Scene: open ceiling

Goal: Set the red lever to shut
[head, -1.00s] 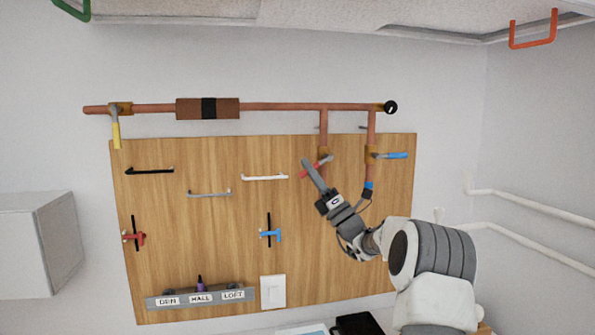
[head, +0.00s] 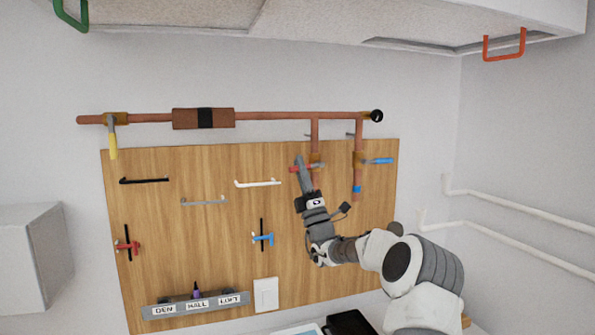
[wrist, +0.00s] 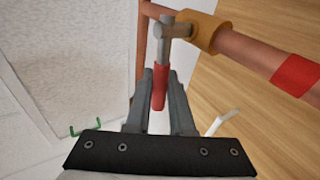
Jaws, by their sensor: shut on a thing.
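The red lever (head: 295,169) is on a brass valve (head: 316,160) on the left of two short copper branch pipes. It lies nearly level in the head view, across its upright pipe. My gripper (head: 299,158) reaches up to it from below and partly hides it. In the wrist view the red grip of the lever (wrist: 159,90) sits between the two fingers of my gripper (wrist: 160,75), which are shut on it. The lever's grey stem and the brass valve body (wrist: 201,32) show beyond the fingertips.
A blue lever (head: 380,161) on the neighbouring branch is close on the right. A yellow lever (head: 113,145) hangs at the far left. Hooks and a white bar handle (head: 258,183) are on the wooden board (head: 220,225). Cabinets (head: 300,22) overhang above.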

